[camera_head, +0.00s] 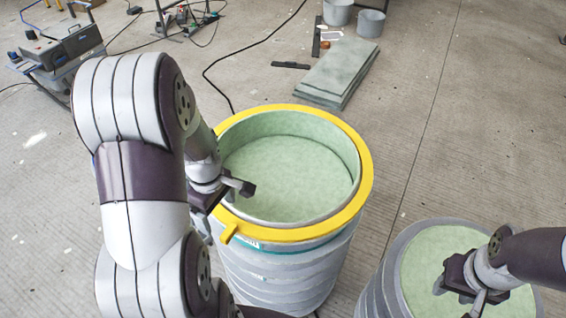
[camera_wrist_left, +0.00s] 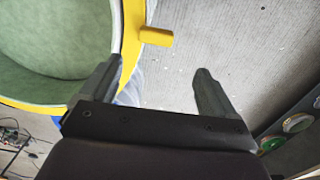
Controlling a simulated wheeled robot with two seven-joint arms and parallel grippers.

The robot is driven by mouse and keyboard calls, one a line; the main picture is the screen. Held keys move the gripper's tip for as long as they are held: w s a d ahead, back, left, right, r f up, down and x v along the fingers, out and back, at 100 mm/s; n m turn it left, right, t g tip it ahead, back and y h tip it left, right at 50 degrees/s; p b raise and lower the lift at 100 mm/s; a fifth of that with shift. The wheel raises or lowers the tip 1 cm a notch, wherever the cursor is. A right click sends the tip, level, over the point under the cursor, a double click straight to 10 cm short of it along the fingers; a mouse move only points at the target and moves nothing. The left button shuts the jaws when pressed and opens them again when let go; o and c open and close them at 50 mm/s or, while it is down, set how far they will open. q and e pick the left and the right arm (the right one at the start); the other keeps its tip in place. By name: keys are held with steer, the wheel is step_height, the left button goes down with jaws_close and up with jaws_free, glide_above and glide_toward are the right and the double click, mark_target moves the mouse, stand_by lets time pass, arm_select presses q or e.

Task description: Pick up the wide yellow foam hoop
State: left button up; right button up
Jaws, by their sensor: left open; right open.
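The wide yellow foam hoop (camera_head: 366,176) lies around the top rim of a tall grey drum-shaped mould (camera_head: 290,278) with a pale green inside. A short yellow tab (camera_head: 229,233) sticks out from its near left side. My left gripper (camera_head: 226,206) is open at the hoop's left side, close to the tab. In the left wrist view, the hoop (camera_wrist_left: 131,45) and its tab (camera_wrist_left: 156,37) show beyond the open fingers (camera_wrist_left: 160,70). One finger overlaps the mould side, the other the floor; contact cannot be told. My right gripper (camera_head: 458,297) is open over a second mould.
The second mould (camera_head: 425,262), grey with a pale green top, stands at the lower right. Flat grey-green slabs (camera_head: 338,72) lie behind the hoop, with grey buckets (camera_head: 370,22) beyond. A black cable (camera_head: 225,62) crosses the floor. A machine (camera_head: 65,48) stands back left.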

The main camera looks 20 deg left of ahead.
arm_select(q)
glide_above(228, 231)
step_height(228, 231, down, 4)
steer(key=shift+w+f, duration=0.1)
steer(key=shift+w, duration=0.05)
steer(key=f, duration=0.4)
steer(key=shift+s+f+p, duration=0.15)
steer(key=shift+s+p, duration=0.15)
steer(key=shift+s, duration=0.05)
steer(key=shift+w+f, duration=0.25)
steer(key=shift+f, duration=0.1)
steer(key=shift+s, duration=0.1)
steer(key=c, duration=1.1)
